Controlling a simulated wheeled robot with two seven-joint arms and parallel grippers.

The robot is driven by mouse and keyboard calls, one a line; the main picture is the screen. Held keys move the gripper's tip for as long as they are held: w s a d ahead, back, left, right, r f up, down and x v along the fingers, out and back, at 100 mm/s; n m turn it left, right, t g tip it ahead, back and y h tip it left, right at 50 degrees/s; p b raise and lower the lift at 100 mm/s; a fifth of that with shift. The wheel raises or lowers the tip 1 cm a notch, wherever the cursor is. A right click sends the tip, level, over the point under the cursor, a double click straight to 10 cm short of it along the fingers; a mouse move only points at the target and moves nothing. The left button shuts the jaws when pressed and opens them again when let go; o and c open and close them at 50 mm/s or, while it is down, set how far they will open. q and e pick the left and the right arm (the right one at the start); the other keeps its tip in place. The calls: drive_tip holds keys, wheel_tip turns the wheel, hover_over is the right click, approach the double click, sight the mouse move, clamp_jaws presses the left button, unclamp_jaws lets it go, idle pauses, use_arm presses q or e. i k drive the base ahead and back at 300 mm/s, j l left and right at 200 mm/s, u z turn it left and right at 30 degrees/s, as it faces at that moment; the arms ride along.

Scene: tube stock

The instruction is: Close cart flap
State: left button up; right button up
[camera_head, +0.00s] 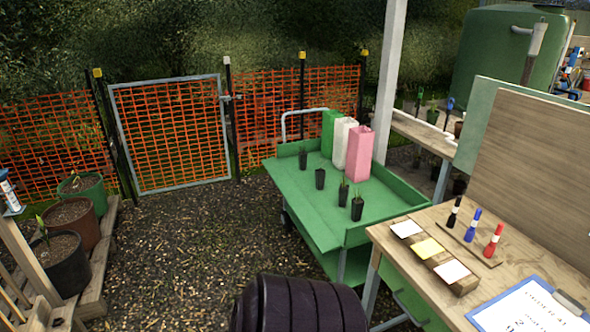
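The green cart (333,205) stands on the ground at the centre of the head view. Raised green walls show at its far end and at its near right corner (358,234). Along its left long side no raised wall stands; a green strip (291,215) lies low there, and I cannot tell its exact angle. Several small dark plant pots (320,179) and three tall bags, green (328,134), white (343,143) and pink (360,155), stand on the cart. Neither of my grippers is in view.
A wooden table (420,265) with markers, cards and a clipboard (530,308) stands close at the right. A dark ribbed rounded shape (300,305) fills the bottom centre. Open ground (190,250) lies left of the cart, before the orange mesh gate (172,132).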

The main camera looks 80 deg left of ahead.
sight(323, 238)
drive_tip(key=u, duration=2.35)
drive_tip(key=i+u, duration=0.1)
